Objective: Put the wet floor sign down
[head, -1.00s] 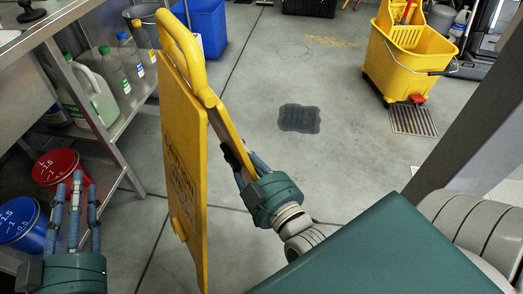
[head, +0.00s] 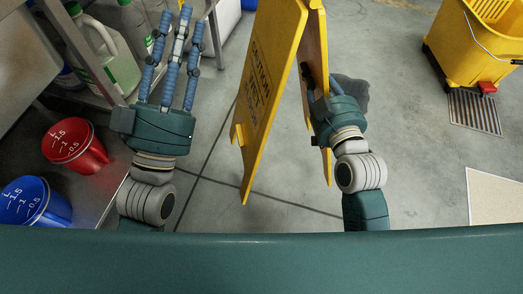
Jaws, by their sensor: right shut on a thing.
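The yellow wet floor sign (head: 264,80) is upright in the middle of the head view, its lettered panel facing left. A second panel (head: 317,55) stands to the right, with a gap between them at the bottom. The sign's top is cut off by the frame, and I cannot tell whether its feet touch the floor. My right gripper (head: 312,88) is shut on the sign at the right panel; its fingers are partly hidden. My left gripper (head: 181,25) is open and empty, left of the sign, fingers pointing away.
A shelf with bottles (head: 104,50) is at the upper left, close to my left gripper. A red bucket (head: 76,147) and a blue bucket (head: 36,205) stand at left. A yellow mop bucket (head: 470,55), floor grate (head: 474,112) and pale mat (head: 497,197) are at right.

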